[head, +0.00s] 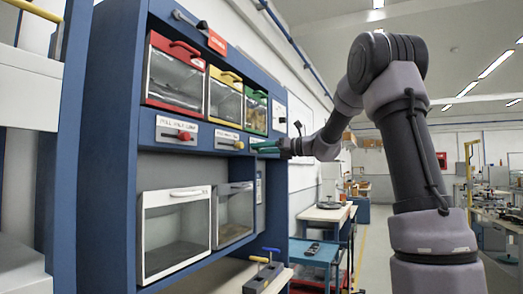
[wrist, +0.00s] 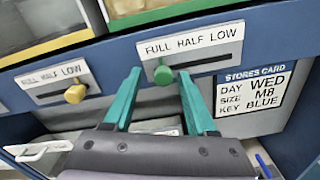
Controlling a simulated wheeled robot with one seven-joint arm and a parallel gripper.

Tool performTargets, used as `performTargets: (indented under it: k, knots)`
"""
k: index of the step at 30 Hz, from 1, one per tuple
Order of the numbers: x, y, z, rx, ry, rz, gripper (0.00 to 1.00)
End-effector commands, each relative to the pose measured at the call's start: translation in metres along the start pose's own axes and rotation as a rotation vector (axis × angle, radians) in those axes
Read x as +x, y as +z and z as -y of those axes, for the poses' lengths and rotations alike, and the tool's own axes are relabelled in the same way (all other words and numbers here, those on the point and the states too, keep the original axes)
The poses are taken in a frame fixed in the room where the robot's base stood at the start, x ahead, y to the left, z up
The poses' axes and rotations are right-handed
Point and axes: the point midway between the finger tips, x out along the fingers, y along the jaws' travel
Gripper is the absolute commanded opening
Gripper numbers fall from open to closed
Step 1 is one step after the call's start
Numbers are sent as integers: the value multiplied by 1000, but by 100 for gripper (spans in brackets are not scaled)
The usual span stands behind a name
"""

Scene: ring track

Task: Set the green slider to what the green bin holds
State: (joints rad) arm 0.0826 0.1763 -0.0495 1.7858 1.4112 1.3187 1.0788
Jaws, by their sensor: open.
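The green slider knob (wrist: 163,74) sits at the left end of its slot, below the word FULL on a plate (wrist: 195,45) reading FULL HALF LOW. My gripper (wrist: 160,76) is open, with one teal finger on each side of the knob; contact is not clear. In the head view my gripper (head: 266,149) is at the cabinet's slider strip, and the green slider is hidden. The green bin (head: 256,131) is the rightmost upper bin and has tan contents behind its window; their level is hard to tell. Its green lower edge (wrist: 165,14) shows in the wrist view.
The yellow slider (wrist: 75,94) is left of the green one, under the yellow bin (head: 226,97). The red slider (head: 184,136) is farther left, under the red bin (head: 175,74). A stores card (wrist: 252,92) is to the right. White-framed bins (head: 175,232) stand below.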

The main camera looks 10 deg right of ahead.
Motion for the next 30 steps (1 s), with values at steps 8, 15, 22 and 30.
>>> performTargets:
  k: [8,15,22,30]
  knots:
    - [-38,1,1,-1,-4,3,57]
    - [-85,0,0,0,-3,1,57]
    - [-106,0,0,0,-1,0,57]
    - [-108,0,0,0,0,-1,57]
